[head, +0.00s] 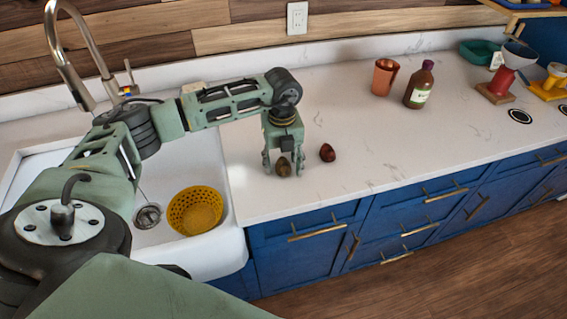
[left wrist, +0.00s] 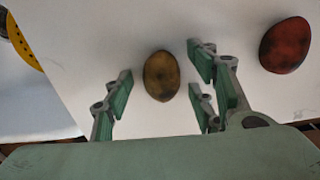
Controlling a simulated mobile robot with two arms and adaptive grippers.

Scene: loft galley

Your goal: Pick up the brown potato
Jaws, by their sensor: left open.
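The brown potato (head: 283,167) rests on the white counter (head: 345,180) near its front edge. In the left wrist view the potato (left wrist: 161,76) lies between and just beyond the fingers, with no finger seen touching it. My left gripper (head: 283,168) points down over the potato and is open. Its spread fingers (left wrist: 160,90) show on both sides of the potato in the left wrist view. A dark red, rounded item (head: 327,152) lies on the counter just right of the gripper; it also shows in the left wrist view (left wrist: 285,45). My right gripper is not in view.
A white sink (head: 175,245) with a yellow perforated basket (head: 196,210) is left of the gripper. A copper cup (head: 385,77) and a brown bottle (head: 419,85) stand farther right, toward the back. The counter between them and the red item is clear.

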